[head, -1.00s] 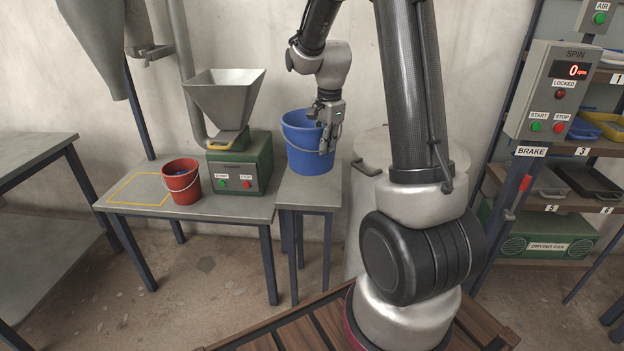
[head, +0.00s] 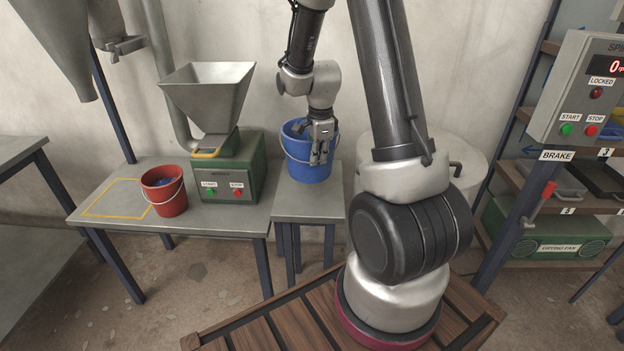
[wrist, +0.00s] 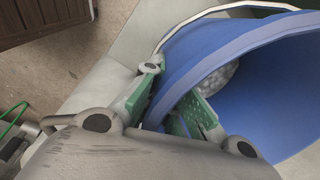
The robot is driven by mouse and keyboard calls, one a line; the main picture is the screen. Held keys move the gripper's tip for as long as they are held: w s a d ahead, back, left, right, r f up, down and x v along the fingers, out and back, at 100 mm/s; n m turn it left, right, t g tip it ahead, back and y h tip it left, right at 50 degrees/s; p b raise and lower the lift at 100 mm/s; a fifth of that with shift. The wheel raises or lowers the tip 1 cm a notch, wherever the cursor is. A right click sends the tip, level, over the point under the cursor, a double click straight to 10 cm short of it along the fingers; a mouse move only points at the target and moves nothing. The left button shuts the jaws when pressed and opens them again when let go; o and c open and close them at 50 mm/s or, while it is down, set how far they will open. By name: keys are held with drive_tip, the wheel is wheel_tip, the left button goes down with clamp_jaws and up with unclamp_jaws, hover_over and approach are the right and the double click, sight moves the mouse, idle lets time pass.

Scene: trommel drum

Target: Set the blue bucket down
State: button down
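The blue bucket (head: 308,166) stands upright on the small grey table (head: 308,208), just right of the green machine. My gripper (head: 319,155) is at the bucket's front right rim, pointing down. In the wrist view the blue bucket (wrist: 270,90) fills the right side. There my gripper (wrist: 170,95) straddles the bucket wall, one green pad outside and one inside. The fingers look spread wider than the wall. A grey, pebbly load (wrist: 215,78) shows inside the bucket. The bucket's underside is hidden from the wrist view.
A green machine with a hopper (head: 209,95) is close left of the blue bucket. A large grey drum (head: 458,160) stands to the right, behind my arm.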

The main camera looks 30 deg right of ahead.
wheel_tip(320, 180, down, 8)
idle(0.4)
drive_tip(key=shift+f, duration=0.15)
drive_tip(key=c, duration=1.6)
unclamp_jaws()
drive_tip(key=shift+c, duration=0.2)
wheel_tip(320, 180, up, 26)
drive_tip(key=f+n+t, duration=0.1)
drive_tip(key=n, duration=0.8)
hover_over(317, 182)
drive_tip(key=s+a, duration=0.4)
drive_tip(key=s, duration=0.6)
drive_tip(key=s+a+r+n+t, duration=0.1)
drive_tip(key=s+r+n, duration=0.2)
drive_tip(key=s+n, duration=0.2)
drive_tip(key=s+a+r+n+t, duration=0.1)
drive_tip(key=s+r+n, duration=0.2)
drive_tip(key=s+n, duration=0.3)
drive_tip(key=s, duration=0.3)
drive_tip(key=shift+s+a+r, duration=0.35)
drive_tip(key=shift+a+r, duration=0.05)
